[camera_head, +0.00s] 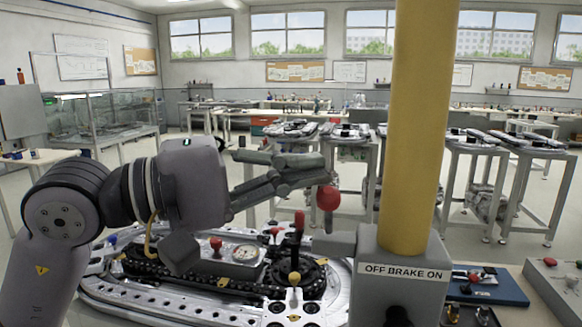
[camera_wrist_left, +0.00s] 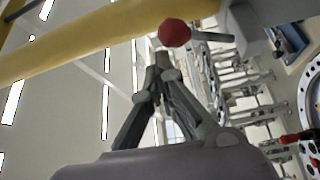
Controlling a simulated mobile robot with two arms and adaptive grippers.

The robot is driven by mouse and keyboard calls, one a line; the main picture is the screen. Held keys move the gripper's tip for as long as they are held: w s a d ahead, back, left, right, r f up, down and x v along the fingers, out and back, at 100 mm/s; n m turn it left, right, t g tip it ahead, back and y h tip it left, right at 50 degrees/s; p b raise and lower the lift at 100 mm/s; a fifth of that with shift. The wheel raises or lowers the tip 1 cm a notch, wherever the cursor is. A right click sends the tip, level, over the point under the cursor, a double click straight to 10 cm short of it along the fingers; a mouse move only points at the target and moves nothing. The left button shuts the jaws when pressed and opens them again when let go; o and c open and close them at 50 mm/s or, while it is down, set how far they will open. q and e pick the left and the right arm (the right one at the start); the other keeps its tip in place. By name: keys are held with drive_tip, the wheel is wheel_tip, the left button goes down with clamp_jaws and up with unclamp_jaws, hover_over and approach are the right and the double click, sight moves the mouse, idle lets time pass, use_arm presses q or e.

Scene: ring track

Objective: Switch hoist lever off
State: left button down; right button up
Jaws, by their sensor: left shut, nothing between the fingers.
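The hoist lever has a red ball knob (camera_head: 328,198) on a short grey rod. It stands roughly upright at the left side of a grey box (camera_head: 404,275) labelled OFF BRAKE ON, at the foot of a yellow post. My left gripper (camera_head: 320,170) comes in from the left, fingers shut and empty, tips just above and beside the knob. In the left wrist view, the shut fingertips (camera_wrist_left: 164,64) are close to the red knob (camera_wrist_left: 174,33); I cannot tell whether they touch. My right gripper is not in view.
The thick yellow post (camera_head: 415,120) rises right of the lever. Below my left arm lies the ring track (camera_head: 150,295), with a gauge (camera_head: 246,253) and smaller red-knobbed levers (camera_head: 299,222). A blue tray (camera_head: 490,288) lies at right. Tables stand behind.

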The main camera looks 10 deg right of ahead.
use_arm(q)
drive_tip(key=v, duration=1.2)
idle(0.3)
